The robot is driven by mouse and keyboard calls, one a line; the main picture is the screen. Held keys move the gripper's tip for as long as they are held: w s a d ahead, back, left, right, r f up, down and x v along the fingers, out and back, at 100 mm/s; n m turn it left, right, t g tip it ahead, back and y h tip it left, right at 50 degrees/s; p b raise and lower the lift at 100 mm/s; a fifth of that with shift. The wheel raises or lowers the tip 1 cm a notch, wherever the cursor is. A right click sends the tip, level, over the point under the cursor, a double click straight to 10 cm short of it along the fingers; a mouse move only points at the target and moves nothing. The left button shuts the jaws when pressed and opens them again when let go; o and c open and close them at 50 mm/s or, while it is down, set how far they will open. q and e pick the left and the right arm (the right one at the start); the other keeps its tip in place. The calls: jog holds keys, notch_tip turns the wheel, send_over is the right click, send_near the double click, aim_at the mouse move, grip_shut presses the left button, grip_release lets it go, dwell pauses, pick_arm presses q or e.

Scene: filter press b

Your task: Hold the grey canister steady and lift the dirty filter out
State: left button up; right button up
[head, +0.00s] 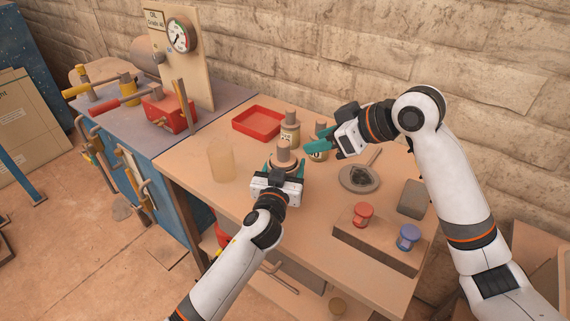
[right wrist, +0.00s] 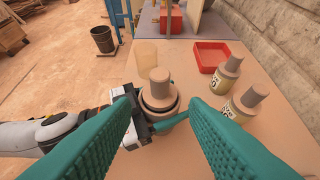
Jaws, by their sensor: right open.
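The grey canister (right wrist: 160,107) stands on the table with the tan, knobbed filter (head: 283,154) seated in its top. The filter also shows in the right wrist view (right wrist: 159,90). My left gripper (head: 284,168) has its teal fingers on either side of the canister and looks closed on it; the contact is partly hidden. My right gripper (head: 312,143) is open and empty, to the right of the canister and above the table. In the right wrist view its fingers (right wrist: 162,104) spread wide, with the filter and canister seen between and beyond them.
Two labelled bottles (head: 290,131) (right wrist: 243,105) stand close behind and right of the canister. A red tray (head: 257,122) lies behind; a translucent beaker (head: 221,160) stands left. To the right are a dark-filled dish (head: 360,178), a grey pad (head: 412,198) and a holder (head: 372,248) with red and blue knobbed pieces.

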jog(key=shift+o, duration=0.7)
jog(key=shift+a, duration=0.15)
jog(key=n+g+h, duration=0.2)
jog(key=n+h, duration=0.8)
jog(key=n, duration=1.1)
send_near(282, 145)
jog(key=x, duration=1.1)
jog(key=shift+f, duration=0.15)
